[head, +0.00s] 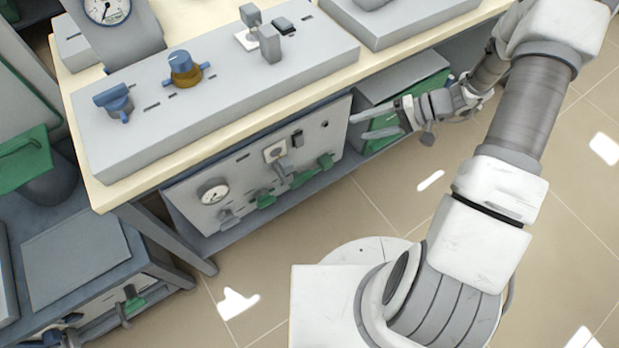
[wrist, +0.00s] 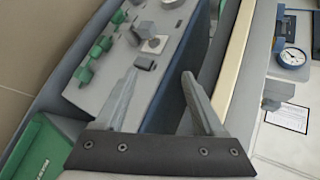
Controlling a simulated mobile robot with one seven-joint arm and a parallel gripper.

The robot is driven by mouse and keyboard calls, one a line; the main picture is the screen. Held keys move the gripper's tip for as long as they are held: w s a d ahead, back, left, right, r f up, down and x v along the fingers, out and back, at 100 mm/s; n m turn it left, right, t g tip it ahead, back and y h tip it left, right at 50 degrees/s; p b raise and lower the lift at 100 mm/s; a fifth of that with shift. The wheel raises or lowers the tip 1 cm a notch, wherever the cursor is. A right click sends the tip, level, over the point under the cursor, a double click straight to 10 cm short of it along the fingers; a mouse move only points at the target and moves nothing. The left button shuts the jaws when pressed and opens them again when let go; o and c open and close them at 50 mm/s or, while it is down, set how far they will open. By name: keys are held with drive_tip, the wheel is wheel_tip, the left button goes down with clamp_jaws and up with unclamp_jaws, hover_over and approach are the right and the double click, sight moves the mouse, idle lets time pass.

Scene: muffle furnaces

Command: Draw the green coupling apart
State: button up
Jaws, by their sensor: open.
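Several green fittings sit on the front of the grey panel box (head: 235,172) under the bench: one at the lower middle (head: 265,198), a longer one (head: 303,178) and one near the right end (head: 326,160). I cannot tell for sure which is the coupling. The green fittings also show at the upper left of the wrist view (wrist: 83,75). My gripper (head: 358,130) is open and empty, to the right of the box and apart from the fittings. In the wrist view its two fingers (wrist: 158,72) stand wide apart, with the box's end beyond them.
The cream bench top (head: 175,150) with a grey control box (head: 215,85) overhangs the panel box. A grey and green case (head: 405,82) stands beside my gripper under the bench. A lower unit (head: 75,262) stands at left. The tiled floor in front (head: 310,215) is clear.

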wheel_tip(320, 180, down, 17)
drive_tip(key=m+t+y+b, duration=0.2)
drive_tip(key=m+t+b, duration=0.1)
drive_tip(key=t+b, duration=0.1)
drive_tip(key=m+t+h+b, duration=0.1)
drive_tip(key=m+t+b, duration=0.2)
drive_tip(key=t, duration=0.1)
approach(309, 178)
drive_tip(key=b+x, duration=0.4)
drive_tip(key=x, duration=0.5)
drive_tip(key=shift+w+a+b, duration=0.2)
drive_tip(key=shift+a+b, duration=0.1)
drive_tip(key=shift+b, duration=0.1)
drive_tip(key=shift+c, duration=0.2)
clamp_jaws()
